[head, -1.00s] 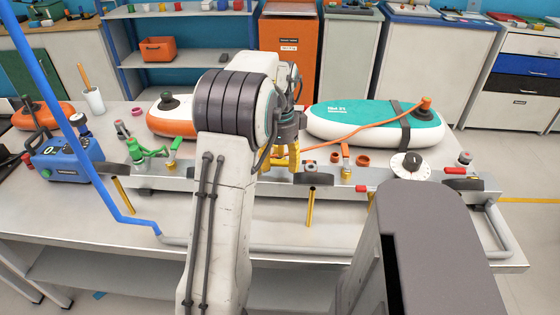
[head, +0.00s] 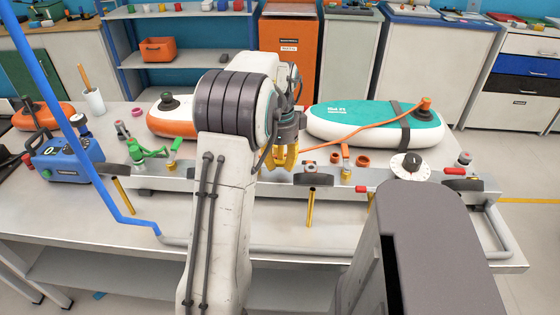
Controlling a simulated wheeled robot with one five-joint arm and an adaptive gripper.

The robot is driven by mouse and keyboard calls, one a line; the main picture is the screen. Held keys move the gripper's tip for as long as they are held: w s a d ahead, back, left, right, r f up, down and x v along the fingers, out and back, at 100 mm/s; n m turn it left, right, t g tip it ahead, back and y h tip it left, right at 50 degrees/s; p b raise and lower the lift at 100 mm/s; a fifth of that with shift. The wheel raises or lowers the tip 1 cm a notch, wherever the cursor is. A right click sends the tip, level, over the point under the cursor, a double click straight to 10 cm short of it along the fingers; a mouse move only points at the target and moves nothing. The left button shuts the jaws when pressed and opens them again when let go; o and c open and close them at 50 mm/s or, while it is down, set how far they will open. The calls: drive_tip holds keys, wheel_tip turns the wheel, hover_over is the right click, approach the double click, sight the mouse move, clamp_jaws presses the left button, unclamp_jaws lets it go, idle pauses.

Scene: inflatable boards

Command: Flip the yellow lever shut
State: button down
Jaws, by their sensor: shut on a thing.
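My gripper (head: 285,160) is at the middle of the grey manifold rail (head: 226,186) on the workbench. It points down, and its yellow-orange fingers are close together, shut at the spot of the yellow lever. I cannot separate the lever from the fingers, as both look yellow and my arm covers much of that spot. Left of it is a valve with a green lever (head: 150,150). Right of it is a brass valve with an orange lever (head: 346,152). How far the yellow lever is turned cannot be told.
A teal and white inflatable board (head: 370,124) lies behind the rail, with an orange hose (head: 350,137) running to it. An orange and white board (head: 168,123) lies behind left. A blue pump (head: 66,160) stands left. A white dial (head: 406,165) is on the right.

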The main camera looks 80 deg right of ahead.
drive_tip(key=d+n+p, duration=0.1)
drive_tip(key=n+p, duration=0.1)
drive_tip(key=n, duration=0.1)
drive_tip(key=shift+w+d+r+p, duration=0.15)
drive_tip(key=shift+d+p, duration=0.2)
drive_tip(key=shift+p, duration=0.05)
drive_tip(key=n+p, duration=0.1)
drive_tip(key=d+n, duration=0.1)
drive_tip(key=shift+w+d+n+p, duration=0.2)
drive_tip(key=shift+w+n+p, duration=0.1)
drive_tip(key=shift+n+p, duration=0.1)
drive_tip(key=n, duration=0.1)
drive_tip(key=w+d+n+p, duration=0.1)
drive_tip(key=shift+d+n, duration=0.1)
drive_tip(key=shift+n, duration=0.3)
drive_tip(key=shift+w+d+f+n+p, duration=0.1)
drive_tip(key=shift+w+d+n+p, duration=0.4)
drive_tip(key=shift+n, duration=1.05)
drive_tip(key=shift+w+d+f+n+p, duration=0.15)
drive_tip(key=shift+w+n+p, duration=0.4)
drive_tip(key=shift+w+n, duration=0.7)
drive_tip(key=shift+w+d+n+p, duration=0.35)
drive_tip(key=shift+w+n+p, duration=0.2)
drive_tip(key=shift+n, duration=1.25)
